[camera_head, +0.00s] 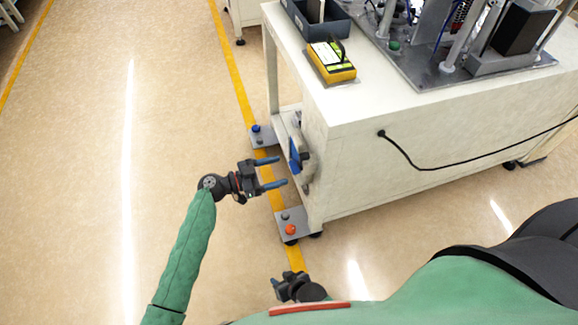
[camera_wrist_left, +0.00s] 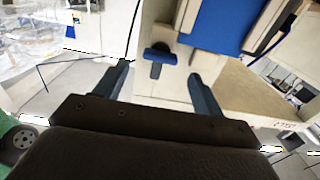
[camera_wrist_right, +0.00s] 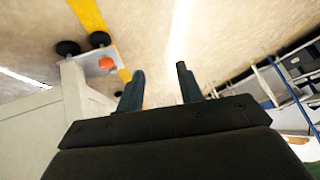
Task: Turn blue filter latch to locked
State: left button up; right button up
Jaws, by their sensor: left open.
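The blue latch (camera_wrist_left: 160,55) shows in the left wrist view as a short horizontal blue bar with a dark stub below it, on the pale end of the white bench. A larger blue filter panel (camera_wrist_left: 220,22) is beside it; this panel also shows in the head view (camera_head: 295,154). My left gripper (camera_head: 282,171) is open and empty, its fingers pointing at the bench end. In the left wrist view the latch lies between the fingertips (camera_wrist_left: 157,75), apart from both. My right gripper (camera_wrist_right: 160,74) is open and empty, low in the head view, away from the latch.
The white bench (camera_head: 350,150) carries a yellow device (camera_head: 331,62), a dark bin (camera_head: 315,20) and a metal machine plate (camera_head: 430,70). Grey foot plates with a blue knob (camera_head: 256,128) and an orange knob (camera_head: 290,229) jut out low. The floor at left is clear.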

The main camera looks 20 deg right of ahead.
aim_at(300, 163)
pick_arm(q)
jog(key=shift+d+p, duration=0.4)
jog(key=shift+d, duration=1.95)
pick_arm(e)
jog(key=shift+g, duration=0.3)
jog(key=shift+w+r, duration=0.15)
jog(key=shift+r, duration=0.9)
jog(key=shift+w+r, duration=0.15)
jog(key=shift+r, duration=0.9)
pick_arm(q)
jog(key=c, duration=1)
jog(key=shift+f, duration=0.1)
jog(key=shift+o, duration=0.2)
jog(key=shift+w+f+n+b, duration=0.1)
jog(key=shift+n+b, duration=0.9)
jog(key=shift+w+n+b, duration=0.2)
jog(key=shift+n+b, duration=0.1)
jog(key=shift+n, duration=7.5)
pick_arm(e)
notch_tip(300, 163, down, 7)
jog(key=shift+s+r+t, duration=0.15)
jog(key=shift+s+t, duration=0.25)
jog(key=shift+s, duration=0.05)
pick_arm(q)
jog(key=shift+n, duration=0.3)
